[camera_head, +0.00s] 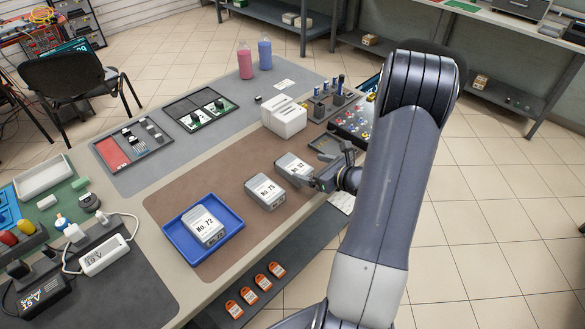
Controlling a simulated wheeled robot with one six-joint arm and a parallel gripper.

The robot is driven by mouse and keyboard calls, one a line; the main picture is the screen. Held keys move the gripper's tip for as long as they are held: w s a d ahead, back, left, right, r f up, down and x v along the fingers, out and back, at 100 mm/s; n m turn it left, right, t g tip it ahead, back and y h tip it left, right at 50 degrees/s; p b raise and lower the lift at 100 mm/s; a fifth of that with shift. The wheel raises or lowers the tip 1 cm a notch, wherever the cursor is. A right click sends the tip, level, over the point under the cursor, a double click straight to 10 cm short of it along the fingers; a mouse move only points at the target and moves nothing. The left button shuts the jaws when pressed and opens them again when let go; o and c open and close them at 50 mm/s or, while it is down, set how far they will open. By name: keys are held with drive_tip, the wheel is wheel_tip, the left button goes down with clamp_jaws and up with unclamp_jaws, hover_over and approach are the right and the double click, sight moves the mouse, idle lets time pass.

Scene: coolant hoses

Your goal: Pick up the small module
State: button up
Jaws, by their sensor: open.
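Three grey modules with white labels are on the table. One, marked No. 72 (206,227), lies in a blue tray (232,239). Another, marked No. 75 (265,191), lies on the brown mat. The third module (293,167) lies farther right, with its right end close to my gripper. They look similar in size, so I cannot tell which is the small one. My gripper (320,181) is open at the right side of the third module. I cannot tell whether it touches it. My arm's wrist hides part of the area there.
A white slotted block (285,119) stands behind the third module. Pink (245,63) and blue (265,55) bottles stand at the back. Several orange items (255,288) lie on a lower shelf. The brown mat (175,204) has bare room around the tray and modules.

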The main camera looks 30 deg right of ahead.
sight(294, 165)
drive_tip(key=x, duration=0.3)
drive_tip(key=a+p+x, duration=0.1)
drive_tip(key=x, duration=0.3)
drive_tip(key=shift+f, duration=0.25)
drive_tip(key=c, duration=1.3)
